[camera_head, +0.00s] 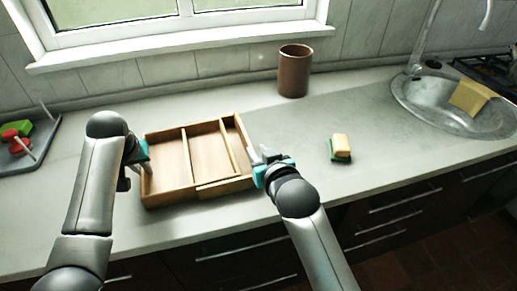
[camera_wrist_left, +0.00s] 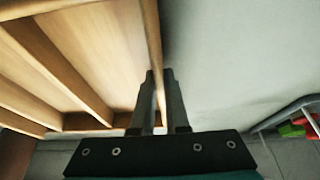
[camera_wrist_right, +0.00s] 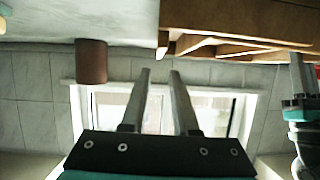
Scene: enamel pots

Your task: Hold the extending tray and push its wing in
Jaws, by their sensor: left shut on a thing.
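The wooden extending tray (camera_head: 170,199) sits on the counter with divided compartments, and its wing (camera_head: 226,187) is the section at its right. My left gripper (camera_head: 146,168) is shut on the tray's left wall, and in the left wrist view its fingers (camera_wrist_left: 160,90) stand on either side of that wall (camera_wrist_left: 154,45). My right gripper (camera_head: 257,154) is just right of the wing's outer side. In the right wrist view its fingers (camera_wrist_right: 158,80) are apart with nothing between them, and the tray (camera_wrist_right: 240,18) shows at the top. I cannot tell whether it touches the wing.
A brown cup (camera_head: 294,71) stands behind the tray to the right. A sponge (camera_head: 341,147) lies on the counter further right, short of the sink (camera_head: 420,92). A grey rack (camera_head: 30,158) with coloured pieces is at the far left. The counter right of my right gripper is mostly clear.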

